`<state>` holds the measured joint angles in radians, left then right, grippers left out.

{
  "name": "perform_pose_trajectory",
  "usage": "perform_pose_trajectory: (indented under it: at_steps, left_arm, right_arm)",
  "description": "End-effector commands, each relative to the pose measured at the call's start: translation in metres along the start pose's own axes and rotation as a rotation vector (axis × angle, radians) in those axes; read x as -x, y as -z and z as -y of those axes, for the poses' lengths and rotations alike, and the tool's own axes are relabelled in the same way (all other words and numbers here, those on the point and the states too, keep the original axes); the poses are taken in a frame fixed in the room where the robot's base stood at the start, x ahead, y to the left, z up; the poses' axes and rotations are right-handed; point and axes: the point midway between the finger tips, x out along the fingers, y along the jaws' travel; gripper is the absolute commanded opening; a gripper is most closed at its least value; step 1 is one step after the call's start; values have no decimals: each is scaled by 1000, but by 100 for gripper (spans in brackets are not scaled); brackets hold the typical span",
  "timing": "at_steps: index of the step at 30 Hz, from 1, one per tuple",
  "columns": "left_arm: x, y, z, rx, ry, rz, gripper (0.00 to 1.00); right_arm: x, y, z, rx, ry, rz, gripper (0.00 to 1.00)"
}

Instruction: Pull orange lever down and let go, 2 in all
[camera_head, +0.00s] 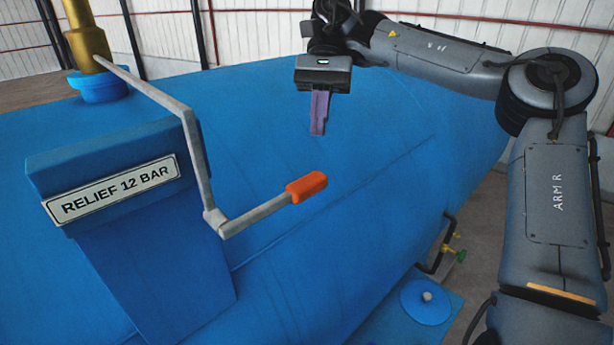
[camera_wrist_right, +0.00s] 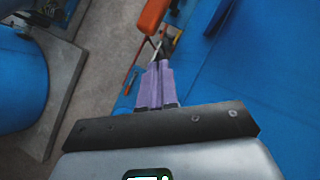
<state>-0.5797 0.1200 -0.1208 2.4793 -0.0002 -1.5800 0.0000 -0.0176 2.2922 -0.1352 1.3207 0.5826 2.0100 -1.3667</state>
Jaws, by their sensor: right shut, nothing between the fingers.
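The orange lever grip (camera_head: 307,187) sits at the end of a bent grey rod (camera_head: 258,213) that runs from the brass valve at the top left. The rod's last part slopes up to the right. My right gripper (camera_head: 318,132) is above the orange grip, apart from it, with its purple fingers pointing down. The fingers are shut and empty. In the right wrist view the orange grip (camera_wrist_right: 152,17) shows at the top, beyond the shut fingertips (camera_wrist_right: 160,63). My left gripper is in neither view.
A blue block with a "RELIEF 12 BAR" plate (camera_head: 115,189) stands left of the lever. The brass valve (camera_head: 88,45) rises behind it. The large blue tank (camera_head: 390,170) fills the middle. A small pipe with a green-handled valve (camera_head: 452,251) is at the lower right.

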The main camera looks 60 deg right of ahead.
Motion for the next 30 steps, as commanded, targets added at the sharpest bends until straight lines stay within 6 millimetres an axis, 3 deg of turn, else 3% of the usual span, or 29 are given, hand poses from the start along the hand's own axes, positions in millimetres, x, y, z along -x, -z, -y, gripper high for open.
perform_pose_trajectory:
  at_steps: [10, 30]
  left_arm:
    - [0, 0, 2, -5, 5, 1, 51]
    - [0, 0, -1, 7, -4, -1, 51]
  right_arm:
    - [14, -6, 1, 2, 1, -1, 0]
    - [15, -6, 1, 2, 2, 0, 0]
